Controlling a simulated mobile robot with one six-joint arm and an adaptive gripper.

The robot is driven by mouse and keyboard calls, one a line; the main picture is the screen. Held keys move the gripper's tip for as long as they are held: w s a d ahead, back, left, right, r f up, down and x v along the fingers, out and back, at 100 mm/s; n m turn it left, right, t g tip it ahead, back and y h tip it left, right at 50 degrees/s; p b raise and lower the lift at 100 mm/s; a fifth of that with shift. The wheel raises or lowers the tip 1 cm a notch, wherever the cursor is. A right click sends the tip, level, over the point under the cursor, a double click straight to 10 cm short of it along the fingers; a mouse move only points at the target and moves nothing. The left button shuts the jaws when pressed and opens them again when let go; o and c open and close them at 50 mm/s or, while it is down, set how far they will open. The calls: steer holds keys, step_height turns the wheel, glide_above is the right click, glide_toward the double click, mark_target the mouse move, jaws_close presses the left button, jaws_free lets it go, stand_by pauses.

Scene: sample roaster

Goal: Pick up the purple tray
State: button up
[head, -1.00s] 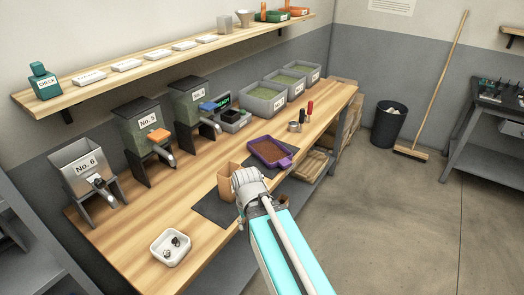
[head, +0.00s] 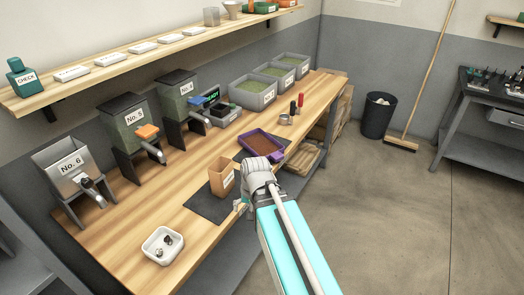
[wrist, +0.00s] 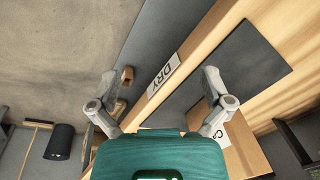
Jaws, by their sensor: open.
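The purple tray (head: 279,156) lies on the wooden bench, on or beside a dark mat, toward the bench's front edge. It is shallow, filled with something brown, and has a purple handle or spout at its front right. My gripper (wrist: 157,97) is open and empty; its two fingers are spread apart in the wrist view. In the head view my arm's end is near the bench's front edge, lower left of the tray and beside a tan box. The fingers are mostly hidden there by my arm. The tray is not visible in the wrist view.
The tan open box (head: 222,176) stands on a dark mat (head: 203,207), close to my gripper. A white dish (head: 162,245) with small dark items is at the front left. Hoppers, a scale and grey bins (head: 252,95) line the back.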

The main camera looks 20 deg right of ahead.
steer(key=w+d+f+m+t+y+b, duration=0.1)
steer(key=w+d+m+t+y+b, duration=0.2)
steer(key=w+d+m, duration=0.35)
steer(key=m+t+b, duration=0.5)
steer(key=m+t, duration=0.4)
steer(key=m, duration=1.4)
glide_toward(280, 158)
steer(key=s+r, duration=0.1)
steer(key=s, duration=0.1)
steer(key=shift+r+h, duration=0.1)
steer(key=shift+h, duration=0.2)
steer(key=shift+w, duration=0.1)
steer(key=b+x, duration=0.3)
steer(key=x, duration=0.4)
steer(key=shift+f, duration=0.2)
steer(key=shift+w+a+f, duration=0.1)
steer(key=shift+w+a, duration=0.05)
steer(key=shift+w, duration=0.45)
